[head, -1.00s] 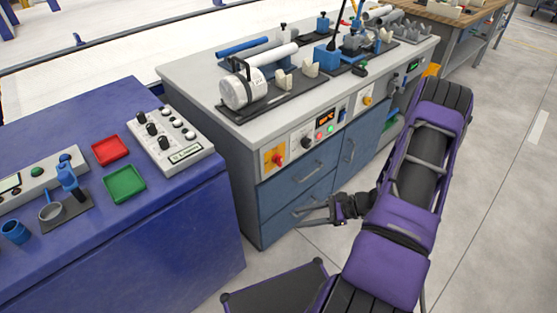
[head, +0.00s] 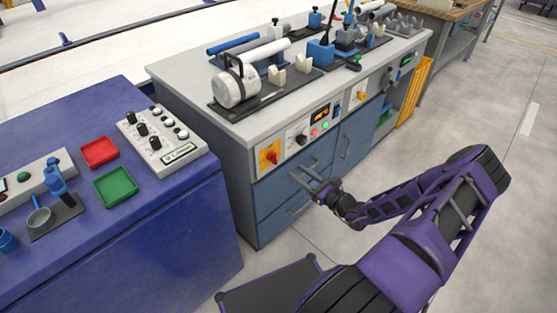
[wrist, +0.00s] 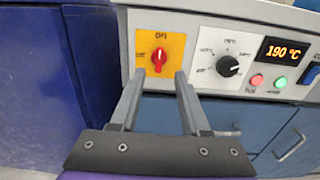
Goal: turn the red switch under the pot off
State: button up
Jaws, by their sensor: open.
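The red switch (wrist: 158,58) sits on a yellow plate on the cabinet's front panel. Its knob stands upright, toward the label at the top, which seems to read ON; another label is on the left. The switch also shows in the head view (head: 271,157), below a white cylinder with a dark handle (head: 237,88), which may be the pot. My gripper (wrist: 158,76) is open and empty. In the wrist view its two fingertips appear just below the switch, one to each side. In the head view my gripper (head: 299,173) is in front of the drawers, apart from the panel.
A black dial (wrist: 228,66), a display reading 190 °C (wrist: 283,51) and small lit buttons lie right of the switch. Drawer handles (head: 304,162) stick out below the panel. A blue bench (head: 190,240) stands close on the left. Floor to the right is free.

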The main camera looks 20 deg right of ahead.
aim_at(277, 158)
jog(key=b+x, duration=0.1)
jog(key=x, duration=0.9)
jog(key=shift+c, duration=0.2)
jog(key=shift+f, duration=0.1)
grip_shut()
